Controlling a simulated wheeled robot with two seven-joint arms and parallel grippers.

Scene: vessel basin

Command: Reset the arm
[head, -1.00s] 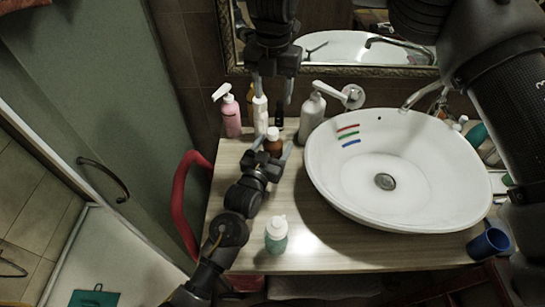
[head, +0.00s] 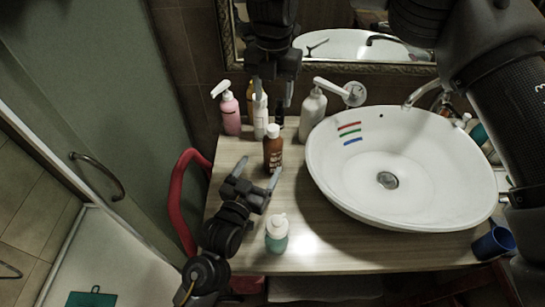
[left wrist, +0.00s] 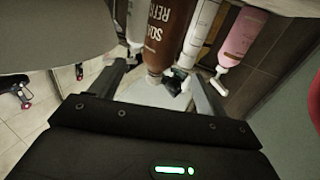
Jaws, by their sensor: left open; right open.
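My left gripper (head: 257,172) is open and empty over the wooden counter, its fingers pointing toward a brown bottle (head: 273,148). The brown bottle stands upright just beyond the fingertips; it also shows in the left wrist view (left wrist: 168,30), where it appears upside down beyond the fingers. My right gripper (head: 272,88) hangs at the top of the head view, open, with its fingers pointing down in front of the mirror near the back bottles. I see nothing between its fingers except the bottles behind.
A white basin (head: 440,200) fills the right of the counter. A pink pump bottle (head: 231,115), a white bottle (head: 261,118) and a white pump bottle (head: 312,112) stand at the back. A teal bottle (head: 276,238) stands near the front edge, close to my left arm. A blue cup (head: 490,243) is at right.

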